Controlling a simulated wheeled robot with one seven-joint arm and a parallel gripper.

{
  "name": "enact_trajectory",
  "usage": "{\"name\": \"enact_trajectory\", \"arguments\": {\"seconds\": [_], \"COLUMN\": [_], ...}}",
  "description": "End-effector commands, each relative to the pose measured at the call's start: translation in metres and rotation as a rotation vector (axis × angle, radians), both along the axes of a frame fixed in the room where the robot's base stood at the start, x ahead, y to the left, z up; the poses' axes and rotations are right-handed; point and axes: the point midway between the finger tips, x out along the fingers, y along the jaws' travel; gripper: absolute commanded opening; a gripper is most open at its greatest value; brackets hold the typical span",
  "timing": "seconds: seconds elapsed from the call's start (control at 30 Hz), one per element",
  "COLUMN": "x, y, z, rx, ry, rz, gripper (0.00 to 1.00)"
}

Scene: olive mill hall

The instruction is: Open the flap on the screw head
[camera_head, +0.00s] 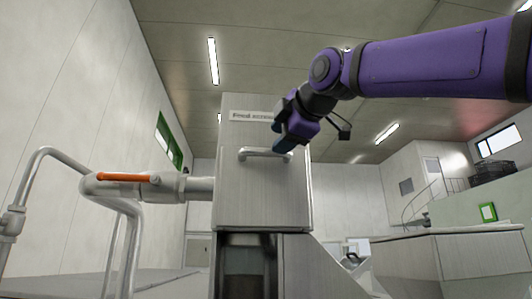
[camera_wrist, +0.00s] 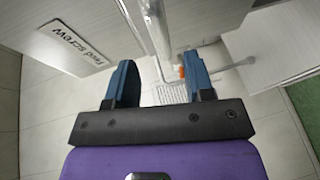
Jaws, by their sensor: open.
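The screw head is a grey box in the middle of the head view, and its front flap (camera_head: 255,200) looks shut. A pale bar handle (camera_head: 262,152) runs across the flap's upper part, under a printed label (camera_head: 252,115). My gripper (camera_head: 285,143) is open at the handle's right end, with its blue fingers pointing down. In the wrist view my gripper (camera_wrist: 160,62) shows two spread fingers with nothing clamped between them. A pale bar, apparently the handle (camera_wrist: 153,28), lies just beyond the fingertips. I cannot tell whether the fingers touch it.
An orange-handled pipe (camera_head: 125,177) joins the box from the left, by a bent metal railing (camera_head: 50,155). A dark opening (camera_head: 247,265) lies below the flap. A pale counter (camera_head: 470,255) stands at right. The label (camera_wrist: 75,50) reads "Feed screw" in the wrist view.

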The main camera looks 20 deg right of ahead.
Motion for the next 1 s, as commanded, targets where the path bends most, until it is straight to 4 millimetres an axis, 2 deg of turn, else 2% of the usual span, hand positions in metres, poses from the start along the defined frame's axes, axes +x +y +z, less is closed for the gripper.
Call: {"name": "enact_trajectory", "arguments": {"seconds": [0.03,0.2,0.4,0.83,1.0], "x": [0.011,0.039,0.062,0.069,0.069], "y": [0.001,0.004,0.005,0.006,0.006], "z": [-0.003,-0.008,-0.012,-0.013,-0.013], "rx": [0.000,0.001,0.001,0.001,0.002], "ry": [0.003,0.003,0.002,0.001,0.001], "rz": [-0.001,0.000,0.000,0.000,0.000], "gripper": [0.48,0.48,0.48,0.48,0.09]}}
